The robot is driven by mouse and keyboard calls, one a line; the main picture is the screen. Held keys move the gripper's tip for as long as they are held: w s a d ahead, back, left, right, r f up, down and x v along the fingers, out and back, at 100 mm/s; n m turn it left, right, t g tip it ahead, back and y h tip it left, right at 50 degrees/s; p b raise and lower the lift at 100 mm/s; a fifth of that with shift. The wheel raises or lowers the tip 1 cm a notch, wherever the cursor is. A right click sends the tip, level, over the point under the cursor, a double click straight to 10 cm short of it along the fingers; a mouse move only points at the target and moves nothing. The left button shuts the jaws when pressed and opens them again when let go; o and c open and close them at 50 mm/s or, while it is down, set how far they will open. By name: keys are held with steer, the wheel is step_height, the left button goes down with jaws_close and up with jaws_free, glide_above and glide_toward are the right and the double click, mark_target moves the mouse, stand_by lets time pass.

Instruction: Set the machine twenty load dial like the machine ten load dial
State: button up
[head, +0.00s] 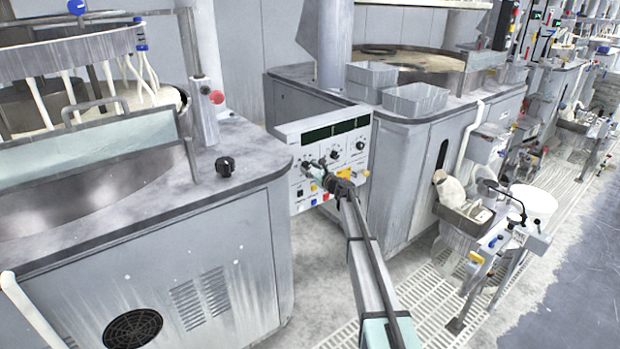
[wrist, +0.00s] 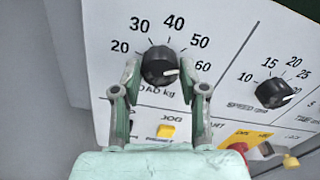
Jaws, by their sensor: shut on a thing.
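A white control panel (head: 293,133) stands between two polishing machines in the head view. In the wrist view its load dial (wrist: 158,62), a round black knob marked LOAD kg, has a scale from 20 to 60. The dial's white pointer line is turned to the right, near the 60. My gripper (wrist: 160,72) has one finger on each side of this knob and is shut on it. In the head view my gripper (head: 316,170) reaches the panel's lower left and partly hides the knobs there. No machine number is readable, and I cannot tell a second load dial.
A speed dial (wrist: 277,93) sits right of the load dial, with a yellow jog button (wrist: 166,131) below. A red knob on a yellow plate (wrist: 243,138) is close to my gripper. The left machine's cabinet (head: 190,270) stands close beside the panel.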

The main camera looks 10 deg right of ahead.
steer(key=n+b, duration=0.1)
steer(key=b, duration=0.2)
steer(key=n+b, duration=0.2)
steer(key=b, duration=0.1)
steer(key=shift+f+n, duration=0.3)
steer(key=shift+f, duration=0.1)
steer(key=n+b, duration=0.3)
steer(key=b, duration=0.3)
steer(key=shift+n, duration=0.3)
steer(key=n+b, duration=0.3)
steer(key=b, duration=0.2)
steer(key=shift+n, duration=0.4)
steer(key=n+b, duration=0.3)
steer(key=b, duration=0.2)
steer(key=shift+n+b, duration=0.3)
steer(key=n+b, duration=0.3)
steer(key=b, duration=0.1)
steer(key=shift+n+b, duration=0.3)
steer(key=shift+b, duration=0.1)
steer(key=n+b, duration=0.3)
steer(key=b, duration=0.1)
steer(key=shift+w+r+n+b, duration=0.1)
steer(key=shift+n+b, duration=0.2)
steer(key=n+b, duration=0.4)
steer(key=shift+b, duration=0.3)
steer(key=shift+r+n+b, duration=0.2)
steer(key=shift+n+b, duration=0.8)
steer(key=shift+n, duration=0.2)
